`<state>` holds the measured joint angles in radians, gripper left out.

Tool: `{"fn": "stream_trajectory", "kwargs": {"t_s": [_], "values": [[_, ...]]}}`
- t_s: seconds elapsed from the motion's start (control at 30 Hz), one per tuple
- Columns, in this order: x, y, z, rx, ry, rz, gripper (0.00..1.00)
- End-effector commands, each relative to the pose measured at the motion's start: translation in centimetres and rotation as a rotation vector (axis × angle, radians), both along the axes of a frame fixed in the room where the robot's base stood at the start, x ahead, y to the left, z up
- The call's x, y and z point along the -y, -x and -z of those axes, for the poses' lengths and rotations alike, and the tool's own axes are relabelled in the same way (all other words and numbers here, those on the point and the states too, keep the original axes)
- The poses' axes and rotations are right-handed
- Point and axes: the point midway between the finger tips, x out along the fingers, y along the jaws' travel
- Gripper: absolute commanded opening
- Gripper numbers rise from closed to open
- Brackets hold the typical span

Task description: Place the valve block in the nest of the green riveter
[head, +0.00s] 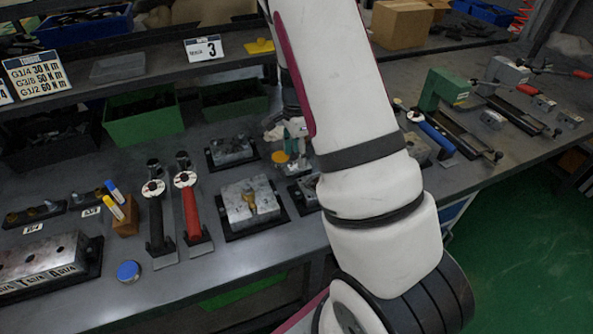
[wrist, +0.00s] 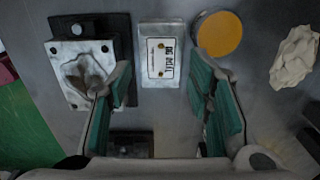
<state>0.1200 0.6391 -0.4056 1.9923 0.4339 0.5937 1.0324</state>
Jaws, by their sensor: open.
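In the wrist view, a small silvery block with a white label (wrist: 160,57) lies on the grey bench, ahead of and between the fingers; I take it for the valve block. My gripper (wrist: 160,88) is open, with green pads either side, and holds nothing. In the head view, my gripper (head: 291,148) is low over the bench, partly hidden by my arm. The green riveter (head: 442,90) stands at the right of the bench, with a dark rail in front. Its nest is too small to make out.
In the wrist view, a metal block with a hollow (wrist: 85,70) stands left and a yellow disc (wrist: 220,33) right, near a crumpled white cloth (wrist: 295,57). In the head view, a block with a brass part (head: 250,203) and a red-handled tool (head: 190,208) stand left of the gripper.

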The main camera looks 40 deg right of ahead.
Motion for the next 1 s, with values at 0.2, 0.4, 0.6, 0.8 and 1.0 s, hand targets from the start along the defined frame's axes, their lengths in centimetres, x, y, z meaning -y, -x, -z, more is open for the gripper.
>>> {"fn": "stream_trajectory", "kwargs": {"t_s": [0.2,0.4,0.6,0.8,1.0], "values": [[0.2,0.0,3.2,-0.003,-0.001,0.002,0.47],[0.2,-0.1,4.5,0.0,0.0,0.0,0.47],[0.1,-0.1,4.6,0.0,0.0,0.0,0.47],[0.1,-0.1,4.5,0.0,0.0,0.0,0.01],[0.2,-0.1,4.5,0.001,0.0,0.0,0.0]]}}
